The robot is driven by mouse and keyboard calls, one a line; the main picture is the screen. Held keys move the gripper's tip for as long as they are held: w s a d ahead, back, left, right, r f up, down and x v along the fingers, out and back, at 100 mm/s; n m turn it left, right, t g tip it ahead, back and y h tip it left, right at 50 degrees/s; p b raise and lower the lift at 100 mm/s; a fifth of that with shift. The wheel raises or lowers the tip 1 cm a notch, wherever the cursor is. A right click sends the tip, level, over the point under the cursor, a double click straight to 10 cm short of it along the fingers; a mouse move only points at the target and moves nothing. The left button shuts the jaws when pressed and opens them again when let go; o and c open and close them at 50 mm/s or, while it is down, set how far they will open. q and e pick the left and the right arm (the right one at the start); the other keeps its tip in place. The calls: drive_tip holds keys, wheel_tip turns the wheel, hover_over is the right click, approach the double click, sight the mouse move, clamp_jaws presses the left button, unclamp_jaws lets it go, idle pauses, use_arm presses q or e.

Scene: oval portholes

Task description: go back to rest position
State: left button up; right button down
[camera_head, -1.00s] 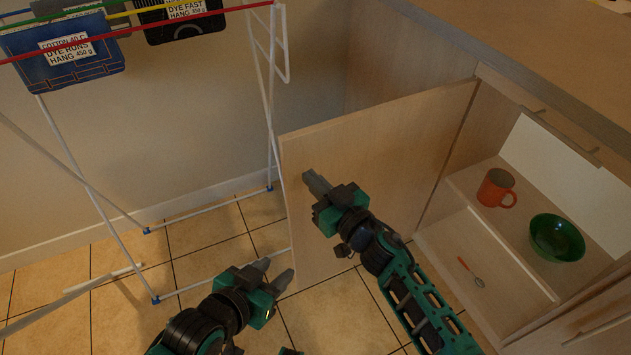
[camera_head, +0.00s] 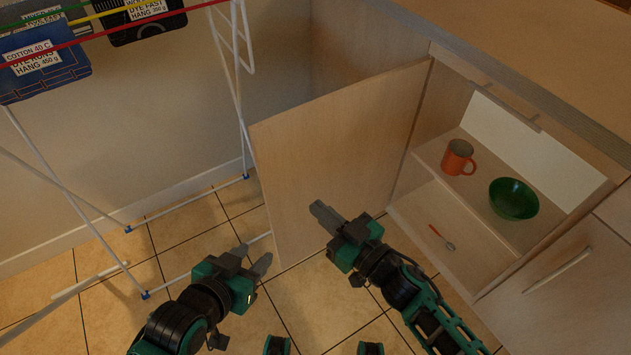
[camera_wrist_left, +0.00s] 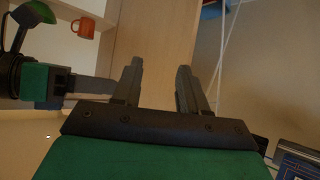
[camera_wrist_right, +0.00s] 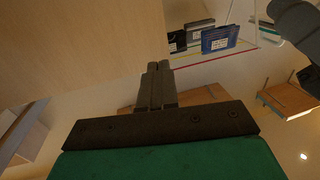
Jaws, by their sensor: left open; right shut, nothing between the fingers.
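My left gripper (camera_head: 254,258) is open and empty at the lower middle of the head view, above the tiled floor. Its two parted fingers (camera_wrist_left: 158,88) show in the left wrist view with nothing between them. My right gripper (camera_head: 318,210) is shut and empty, in front of the open cabinet door (camera_head: 335,160). Its closed fingertips (camera_wrist_right: 158,66) show in the right wrist view, near the edge of a wooden panel. I cannot tell whether it touches the door.
The open cabinet holds an orange mug (camera_head: 457,158) and a green bowl (camera_head: 513,199) on its shelf, with a red-handled utensil (camera_head: 441,237) below. A drying rack (camera_head: 240,100) with hanging cloths (camera_head: 45,62) stands at the left. Tiled floor (camera_head: 215,210) is clear between rack and door.

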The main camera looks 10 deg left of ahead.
use_arm(q)
drive_tip(key=shift+w+r, duration=0.1)
drive_tip(key=shift+w, duration=0.05)
use_arm(e)
drive_tip(key=shift+s+d, duration=0.1)
use_arm(q)
drive_tip(key=s+a+r+y+p, duration=0.1)
drive_tip(key=a+r+p, duration=0.2)
drive_tip(key=p, duration=0.7)
wheel_tip(320, 180, up, 3)
drive_tip(key=shift+s+f, duration=0.15)
drive_tip(key=shift+s, duration=0.25)
use_arm(e)
drive_tip(key=s+d+r+m+h, duration=0.1)
drive_tip(key=s+d+m+h, duration=0.1)
drive_tip(key=d, duration=0.4)
drive_tip(key=s+d+r+m+h, duration=0.1)
drive_tip(key=s+d+m+h, duration=0.1)
drive_tip(key=s+d+h, duration=0.3)
drive_tip(key=s+d+r+m+g+h, duration=0.1)
drive_tip(key=s+d+m+h, duration=0.2)
drive_tip(key=d, duration=0.6)
drive_tip(key=shift+s+d+h, duration=0.15)
drive_tip(key=shift+s+h, duration=0.15)
drive_tip(key=shift+h, duration=0.5)
use_arm(q)
drive_tip(key=shift+d, duration=0.15)
use_arm(e)
drive_tip(key=shift+r, duration=0.1)
